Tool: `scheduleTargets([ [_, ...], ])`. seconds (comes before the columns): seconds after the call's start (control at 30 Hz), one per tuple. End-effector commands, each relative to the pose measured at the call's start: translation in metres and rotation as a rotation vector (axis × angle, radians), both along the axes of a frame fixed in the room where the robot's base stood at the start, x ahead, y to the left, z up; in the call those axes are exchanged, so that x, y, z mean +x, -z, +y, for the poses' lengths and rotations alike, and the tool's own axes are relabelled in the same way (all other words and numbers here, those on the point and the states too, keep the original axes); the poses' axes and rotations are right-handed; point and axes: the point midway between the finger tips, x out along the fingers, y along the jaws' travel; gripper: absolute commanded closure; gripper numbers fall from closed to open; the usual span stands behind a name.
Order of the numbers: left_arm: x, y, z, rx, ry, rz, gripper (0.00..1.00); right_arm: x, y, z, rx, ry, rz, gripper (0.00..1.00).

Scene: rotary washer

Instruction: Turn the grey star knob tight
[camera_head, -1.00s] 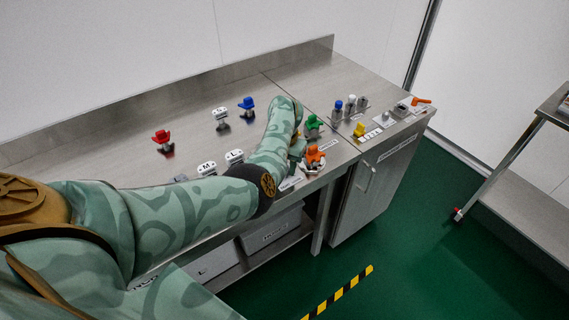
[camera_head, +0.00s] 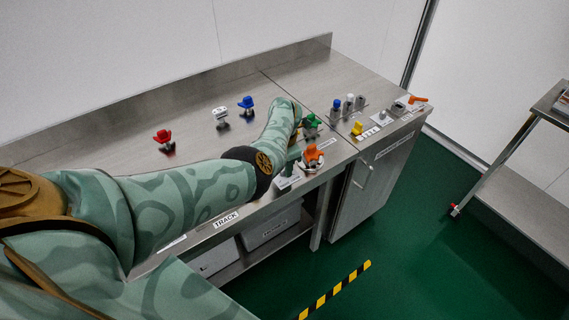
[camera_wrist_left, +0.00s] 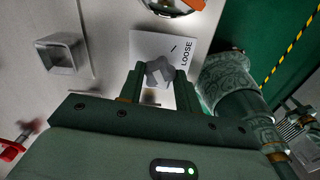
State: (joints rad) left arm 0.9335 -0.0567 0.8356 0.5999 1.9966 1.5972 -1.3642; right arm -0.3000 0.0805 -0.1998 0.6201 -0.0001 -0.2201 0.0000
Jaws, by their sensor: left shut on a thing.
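The grey star knob (camera_wrist_left: 160,72) shows in the left wrist view, over a white label card (camera_wrist_left: 165,45) marked LOOSE. My left gripper (camera_wrist_left: 160,82) is shut on the knob, one dark green finger on each side of it. In the head view my left gripper (camera_head: 292,160) is low at the front edge of the steel counter (camera_head: 195,150), left of the orange knob. The grey knob cannot be made out in the head view. My right gripper is not in view.
An orange knob (camera_head: 313,153) and a green knob (camera_head: 312,122) stand close beside my left gripper. A blue knob (camera_head: 246,102), a white knob (camera_head: 220,114) and a red knob (camera_head: 163,138) stand further left. A grey square hollow piece (camera_wrist_left: 66,54) shows in the wrist view.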

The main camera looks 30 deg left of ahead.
Motion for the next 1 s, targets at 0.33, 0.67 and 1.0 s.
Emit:
scheduleTargets([
  [0.33,0.001,-0.001,0.000,0.000,0.016,-0.002,0.89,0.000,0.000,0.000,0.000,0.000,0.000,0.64],
  [0.67,0.001,-0.001,0.000,0.000,0.015,-0.002,0.45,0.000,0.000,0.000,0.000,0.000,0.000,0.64],
  [1.0,0.001,-0.017,0.000,0.001,0.014,-0.003,0.45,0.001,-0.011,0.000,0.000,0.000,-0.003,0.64],
])
